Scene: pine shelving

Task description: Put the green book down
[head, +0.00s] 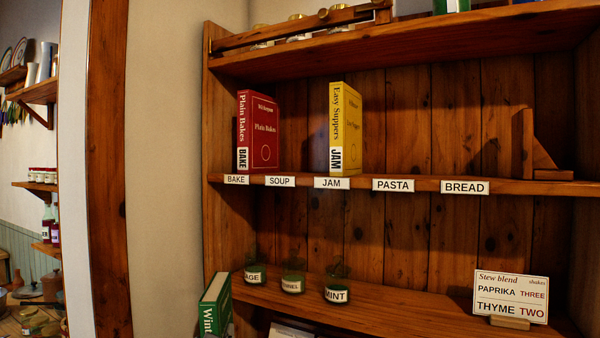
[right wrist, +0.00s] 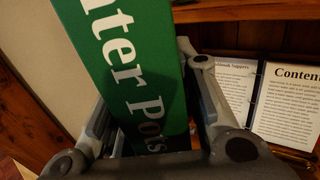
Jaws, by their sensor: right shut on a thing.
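The green book (head: 215,305) shows at the bottom left in the head view, tilted, in front of the lower shelf's left end. Its spine reads "Wint" before the picture edge cuts it off. In the right wrist view the green book (right wrist: 128,60) fills the middle, with "nter Pots" legible on its spine. My right gripper (right wrist: 152,118) is shut on it, one finger on each side. My left gripper is in neither view. On the middle shelf (head: 410,184), a red book (head: 264,130) stands above the BAKE label and a yellow book (head: 345,130) above the JAM label.
SOUP (head: 280,181), PASTA (head: 393,185) and BREAD (head: 465,187) labels have bare shelf behind them. A wooden bookend (head: 530,150) stands at the right. Green-based jars (head: 337,290) and a recipe card (head: 511,297) stand on the lower shelf.

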